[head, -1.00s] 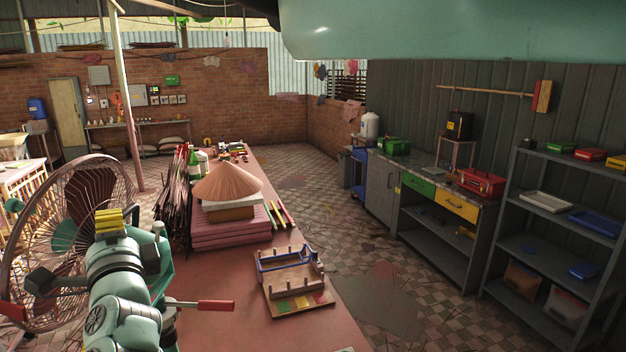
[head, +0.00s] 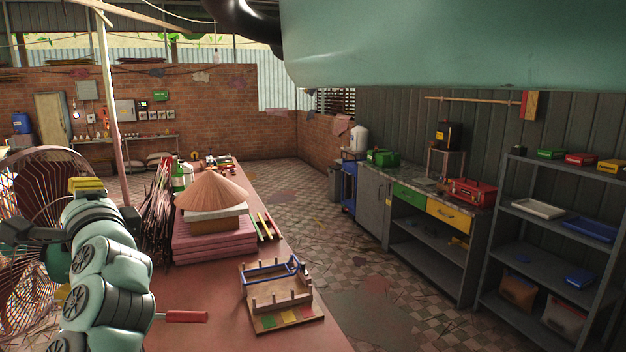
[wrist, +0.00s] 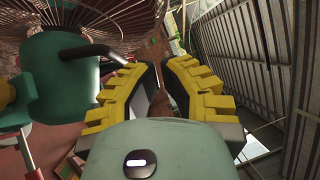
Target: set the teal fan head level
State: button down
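The fan has a brown wire cage (head: 35,195) at the left edge of the head view, partly cut off and partly hidden by my arm. In the wrist view its teal head (wrist: 75,80) is a rounded cylinder left of my gripper, with the cage (wrist: 100,20) above it. A black bent bar (wrist: 95,50) runs from the head toward my left finger; I cannot tell whether they touch. My gripper (wrist: 160,72) has yellow ribbed fingers with a gap between them and nothing visible held. In the head view only a yellow part of it (head: 87,184) shows. The head's tilt is hard to judge.
A red worktable (head: 215,335) holds a wooden pegged frame (head: 278,282), pink stacked slabs with a brown cone (head: 213,190), and incense bundles (head: 157,215). A red handle (head: 182,317) juts out beside my arm. Open tiled floor (head: 370,305) lies between table and shelves.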

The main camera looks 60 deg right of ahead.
aim_at(50, 171)
jog(key=w+p, duration=0.1)
jog(key=w, duration=0.1)
jog(key=w+r+p, duration=0.1)
jog(key=w+p, duration=0.1)
jog(key=w+r+p, duration=0.1)
jog(key=w+p, duration=0.1)
jog(key=w, duration=0.1)
jog(key=shift+w+a, duration=0.1)
jog(key=shift+a, duration=0.25)
jog(key=shift+w+a+r+p, duration=0.1)
jog(key=shift+w+a+p, duration=0.15)
jog(key=shift+p, duration=0.2)
jog(key=shift+w+a, duration=0.25)
jog(key=shift+w, duration=0.2)
